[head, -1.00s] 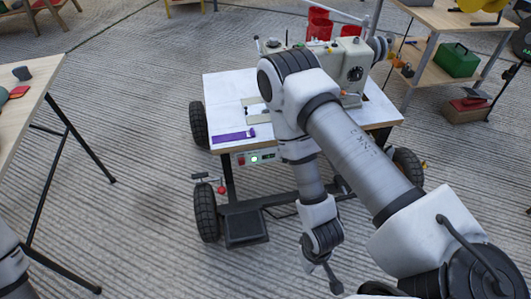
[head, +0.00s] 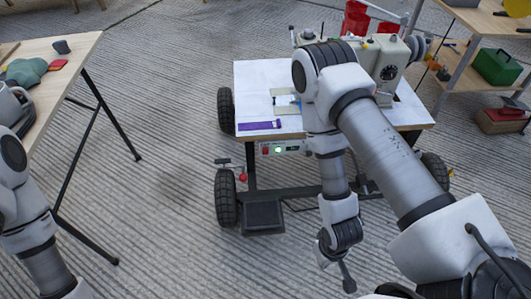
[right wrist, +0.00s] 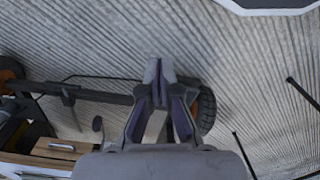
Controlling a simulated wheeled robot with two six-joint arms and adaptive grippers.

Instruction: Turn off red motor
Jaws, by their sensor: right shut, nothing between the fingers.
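A sewing-machine table (head: 250,85) on black wheels stands ahead of me. Under its front edge is a small control panel (head: 280,148) with a red switch (head: 265,150) at its left end and a lit greenish-white button beside it. No separate red motor can be made out. My right gripper (head: 347,280) hangs low in front of the table, apart from the panel and below it. In the right wrist view its fingers (right wrist: 160,75) are together with nothing between them. My left arm shows at the left edge, but its gripper cannot be made out.
The sewing machine (head: 385,65) is partly hidden by my right arm. A red-knobbed lever (head: 242,176) sits beside the front left wheel (head: 226,197). A wooden table (head: 75,60) stands left, and a shelf with a green box (head: 497,66) back right. The floor between the tables is clear.

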